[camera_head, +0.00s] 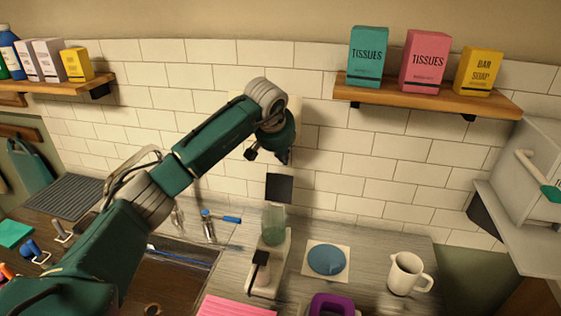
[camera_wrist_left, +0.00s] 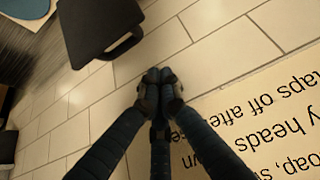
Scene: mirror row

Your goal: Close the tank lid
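A dark square lid (camera_head: 279,188) stands raised and open above the clear greenish tank (camera_head: 273,226) of a slim white machine (camera_head: 268,268) on the counter. The lid also shows in the left wrist view (camera_wrist_left: 92,28), at the upper left, with a dark handle-like loop on its side. My left gripper (camera_head: 268,156) is up by the wall, above the lid and apart from it. In the left wrist view its fingertips (camera_wrist_left: 160,78) meet with nothing between them. My right gripper is in neither view.
A white mug (camera_head: 407,273), a blue disc (camera_head: 327,259) on a pale square and a purple item (camera_head: 333,305) stand right of the machine. A shelf (camera_head: 430,95) with boxes juts out above right. A printed sign (camera_wrist_left: 270,125) is on the tiled wall near my gripper.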

